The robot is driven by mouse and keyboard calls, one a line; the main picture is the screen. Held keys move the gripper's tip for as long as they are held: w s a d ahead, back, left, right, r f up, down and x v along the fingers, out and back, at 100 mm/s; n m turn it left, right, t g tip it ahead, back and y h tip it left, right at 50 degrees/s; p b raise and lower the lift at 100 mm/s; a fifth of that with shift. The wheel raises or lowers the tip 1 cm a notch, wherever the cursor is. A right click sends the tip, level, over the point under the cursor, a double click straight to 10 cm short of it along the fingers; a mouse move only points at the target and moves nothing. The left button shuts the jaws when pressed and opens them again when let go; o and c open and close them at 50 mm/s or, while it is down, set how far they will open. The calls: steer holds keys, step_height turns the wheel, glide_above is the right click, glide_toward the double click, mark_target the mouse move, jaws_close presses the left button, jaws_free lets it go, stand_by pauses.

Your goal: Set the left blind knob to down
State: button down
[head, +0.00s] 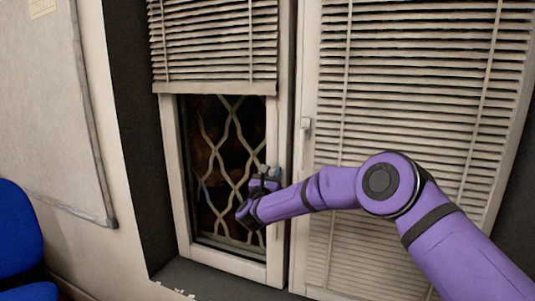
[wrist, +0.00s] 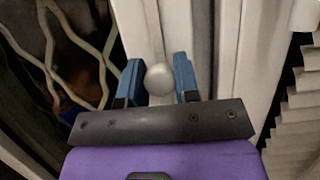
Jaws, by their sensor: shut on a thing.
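The left blind knob (wrist: 159,80) is a pale, round ball in front of the white window frame. In the wrist view it sits between the two blue fingers of my gripper (wrist: 158,75), which is shut on it. In the head view my gripper (head: 265,173) is at the right side of the left window's frame, and the knob is too small to make out clearly there. The left blind (head: 214,45) covers only the upper part of its window, with its bottom rail (head: 215,88) above bare glass and a diamond-pattern grille (head: 232,140).
The right blind (head: 400,110) hangs down over the right window, with my arm passing in front. A white window handle (head: 305,128) is on the frame between the windows. A blue chair (head: 18,235) and a whiteboard (head: 55,120) are at the left.

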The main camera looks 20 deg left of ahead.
mark_target(275, 230)
step_height(275, 230, down, 26)
steer(key=shift+f, duration=0.15)
steer(key=shift+s+f, duration=0.1)
steer(key=c, duration=0.9)
jaws_free()
steer(key=shift+o, duration=0.2)
steer(key=v, duration=1)
steer(key=shift+s, duration=0.3)
steer(key=shift+s+a, duration=0.1)
